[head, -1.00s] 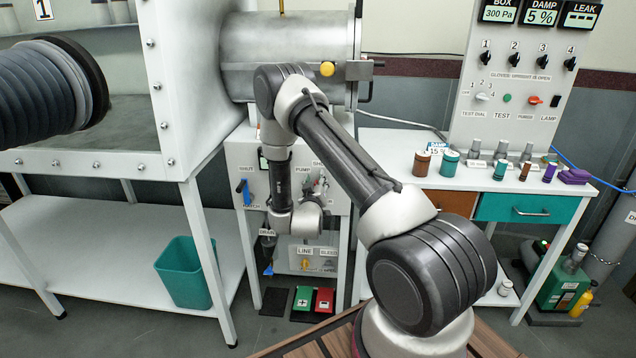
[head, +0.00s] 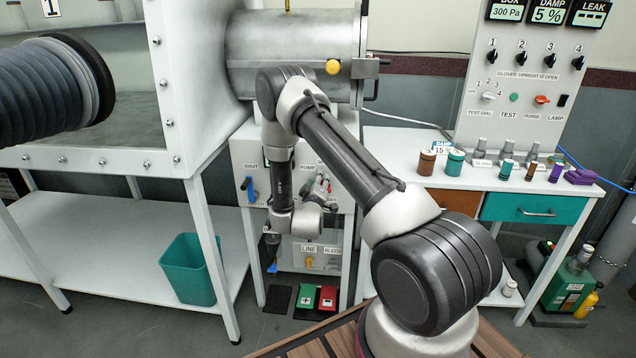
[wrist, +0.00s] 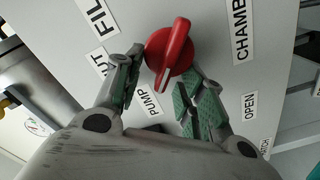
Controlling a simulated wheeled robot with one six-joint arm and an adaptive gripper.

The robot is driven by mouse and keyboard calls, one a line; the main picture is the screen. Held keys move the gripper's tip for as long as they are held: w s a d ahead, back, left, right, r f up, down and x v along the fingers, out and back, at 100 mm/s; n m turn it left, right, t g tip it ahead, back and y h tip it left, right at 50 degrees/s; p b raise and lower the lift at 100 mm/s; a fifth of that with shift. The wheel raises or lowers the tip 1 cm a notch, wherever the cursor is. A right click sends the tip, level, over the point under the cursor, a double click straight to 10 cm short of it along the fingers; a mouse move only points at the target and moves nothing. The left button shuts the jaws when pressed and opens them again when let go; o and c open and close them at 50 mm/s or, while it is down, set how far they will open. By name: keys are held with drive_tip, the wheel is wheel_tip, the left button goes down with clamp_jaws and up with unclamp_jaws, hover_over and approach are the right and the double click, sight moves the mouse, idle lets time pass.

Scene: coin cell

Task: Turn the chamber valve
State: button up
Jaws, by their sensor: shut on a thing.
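In the wrist view a red valve handle (wrist: 178,42) on a round red base stands out from a pale panel (wrist: 215,25). A CHAMBER label, partly cut off, is to its right, with PUMP below left and OPEN below right. My gripper (wrist: 163,72) is shut on the lower end of the red handle, one finger on each side. The handle slants slightly, with its upper end to the right. In the head view my gripper (head: 320,186) is at the front of the white panel box (head: 240,158) under the metal chamber (head: 290,45), small and partly hidden by my arm.
A blue valve handle (head: 250,190) is at the panel's left, and a yellow knob (head: 309,261) sits lower by the LINE label. The white glove box (head: 205,90) is close on the left. A bench (head: 400,165) with jars and small bottles is on the right.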

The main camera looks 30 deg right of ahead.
drive_tip(key=shift+f, duration=0.1)
drive_tip(key=o, duration=1)
drive_tip(key=shift+s+a, duration=0.1)
drive_tip(key=v, duration=1.1)
drive_tip(key=shift+s+a, duration=0.2)
drive_tip(key=shift+s, duration=0.1)
